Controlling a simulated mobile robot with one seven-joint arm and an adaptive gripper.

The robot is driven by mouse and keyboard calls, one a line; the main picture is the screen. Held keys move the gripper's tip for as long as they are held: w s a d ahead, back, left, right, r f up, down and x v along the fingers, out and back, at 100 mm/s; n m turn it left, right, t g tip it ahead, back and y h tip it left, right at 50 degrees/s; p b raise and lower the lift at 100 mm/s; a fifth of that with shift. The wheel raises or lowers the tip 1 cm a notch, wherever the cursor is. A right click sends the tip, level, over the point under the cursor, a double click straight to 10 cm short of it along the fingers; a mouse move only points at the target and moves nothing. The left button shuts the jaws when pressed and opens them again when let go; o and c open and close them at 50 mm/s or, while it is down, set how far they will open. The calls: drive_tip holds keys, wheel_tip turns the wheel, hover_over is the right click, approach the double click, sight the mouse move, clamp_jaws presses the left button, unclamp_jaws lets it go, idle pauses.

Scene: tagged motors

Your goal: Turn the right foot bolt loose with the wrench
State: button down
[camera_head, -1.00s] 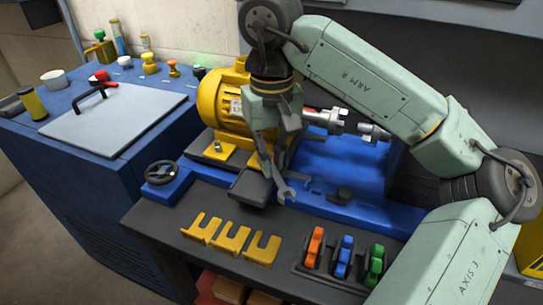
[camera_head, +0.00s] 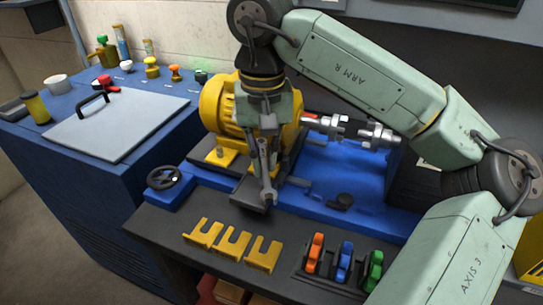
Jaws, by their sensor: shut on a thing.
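The yellow motor (camera_head: 220,108) stands on a dark base plate on the blue bench bed. A yellow foot bolt (camera_head: 225,154) shows at the left of its front foot. The right foot bolt is hidden behind my gripper and the wrench. My gripper (camera_head: 268,132) is in front of the motor's right part, pointing down, shut on the grey wrench (camera_head: 266,172). The wrench hangs almost upright, with its open end low, over the dark block at the bed's front edge. I cannot tell whether it touches anything.
Yellow U-shaped shims (camera_head: 235,243) lie on the dark front shelf. A rack holds orange (camera_head: 314,252), blue (camera_head: 344,262) and green (camera_head: 373,270) tagged pieces. A black handwheel (camera_head: 163,178) stands at left. A silver shaft coupling (camera_head: 335,125) is right of the motor.

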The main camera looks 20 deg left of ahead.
drive_tip(key=a+m, duration=0.1)
drive_tip(key=m, duration=0.1)
drive_tip(key=a+m, duration=0.1)
drive_tip(key=shift+s+a+m, duration=0.1)
drive_tip(key=shift+s+m, duration=0.25)
drive_tip(key=shift+m, duration=0.05)
drive_tip(key=shift+a+m, duration=0.65)
drive_tip(key=shift+m, duration=0.55)
drive_tip(key=a+m, duration=0.1)
drive_tip(key=m, duration=0.1)
drive_tip(key=a+m, duration=0.1)
drive_tip(key=m, duration=0.1)
drive_tip(key=shift+w+a+m+b, duration=0.3)
drive_tip(key=shift+w+m, duration=0.1)
drive_tip(key=shift+r+p, duration=0.15)
drive_tip(key=shift+p, duration=0.15)
drive_tip(key=shift+f, duration=0.35)
drive_tip(key=shift+f+b, duration=0.75)
drive_tip(key=shift+f, duration=0.25)
drive_tip(key=shift+f+b, duration=0.45)
